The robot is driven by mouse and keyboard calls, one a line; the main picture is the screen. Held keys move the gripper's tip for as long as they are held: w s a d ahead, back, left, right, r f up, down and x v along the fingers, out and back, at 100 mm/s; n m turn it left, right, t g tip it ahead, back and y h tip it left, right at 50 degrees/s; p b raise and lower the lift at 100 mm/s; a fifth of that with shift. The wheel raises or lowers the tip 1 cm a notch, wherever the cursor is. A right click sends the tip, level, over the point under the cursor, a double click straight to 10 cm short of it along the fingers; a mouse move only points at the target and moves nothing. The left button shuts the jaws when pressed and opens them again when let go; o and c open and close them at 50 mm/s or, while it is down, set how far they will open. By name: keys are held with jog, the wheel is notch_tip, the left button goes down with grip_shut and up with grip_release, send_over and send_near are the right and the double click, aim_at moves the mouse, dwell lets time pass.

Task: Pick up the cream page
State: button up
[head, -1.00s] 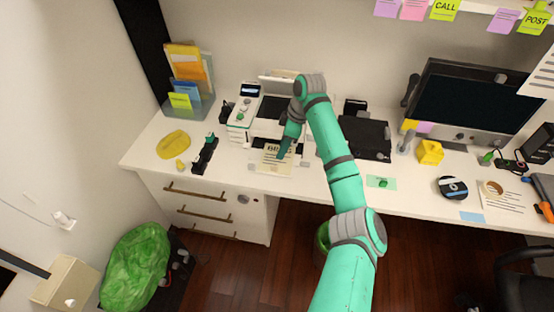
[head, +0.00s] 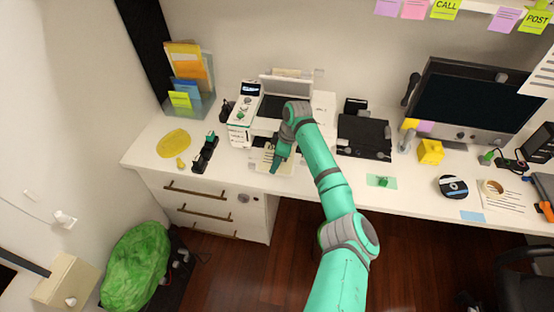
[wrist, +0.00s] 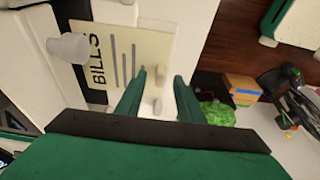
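The cream page (head: 285,170) lies on the desk in front of the printer, partly covered by my arm in the head view. In the wrist view the cream page (wrist: 150,45) shows the word BILLS and several grey lines. My gripper (head: 274,171) is over the page in the head view. In the wrist view my gripper (wrist: 161,75) has its two green fingers apart, with nothing held between them. The fingertips overlap the page's right-hand edge in that view; I cannot tell whether they touch it.
The printer (head: 242,127) stands behind the page. A black stapler-like item (head: 205,153) and a yellow pad (head: 174,143) lie to the left. A black tray (head: 364,137) and a green sheet (head: 382,182) are to the right. The desk's front edge is close to the page.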

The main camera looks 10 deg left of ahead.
grip_shut()
jog(key=shift+r, duration=0.15)
